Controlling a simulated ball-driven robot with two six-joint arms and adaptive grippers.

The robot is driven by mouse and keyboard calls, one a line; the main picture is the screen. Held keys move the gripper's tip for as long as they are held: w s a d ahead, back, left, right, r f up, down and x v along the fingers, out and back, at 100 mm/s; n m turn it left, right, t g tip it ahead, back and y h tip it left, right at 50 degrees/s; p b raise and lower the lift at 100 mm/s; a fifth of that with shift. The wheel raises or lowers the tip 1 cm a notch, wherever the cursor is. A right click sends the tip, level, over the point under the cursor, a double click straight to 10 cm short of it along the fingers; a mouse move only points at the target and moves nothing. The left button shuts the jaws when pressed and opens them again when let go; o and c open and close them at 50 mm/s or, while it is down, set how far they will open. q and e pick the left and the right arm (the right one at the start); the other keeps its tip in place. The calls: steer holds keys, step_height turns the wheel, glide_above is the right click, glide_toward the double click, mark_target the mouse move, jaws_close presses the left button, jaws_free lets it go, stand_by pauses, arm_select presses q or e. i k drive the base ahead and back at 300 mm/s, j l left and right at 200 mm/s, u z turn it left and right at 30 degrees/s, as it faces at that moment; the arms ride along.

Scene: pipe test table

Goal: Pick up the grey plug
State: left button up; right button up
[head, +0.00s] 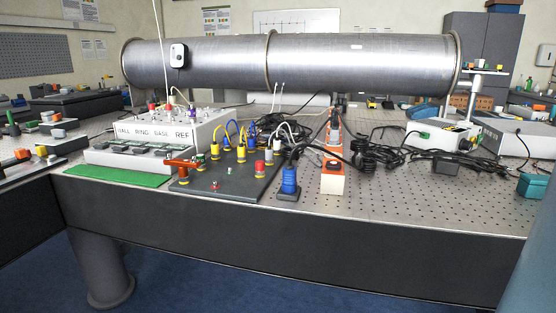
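Several coloured plugs stand upright on a dark board (215,192) near the table's front edge. Among them a small pale grey plug (268,154) appears to stand at the board's back right, between a yellow plug (241,153) and the blue connector; it is too small to be sure. A red plug (260,168) stands just in front of it. Neither of my grippers is in view.
A blue connector (289,180) and an orange-and-white block (332,178) stand right of the board. A white panel box (165,130) is to the left. A large metal pipe (330,62) spans the back. Black cables (375,155) lie coiled right; the front right tabletop is clear.

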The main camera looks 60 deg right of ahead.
mark_target(269, 152)
steer(key=z, duration=1.65)
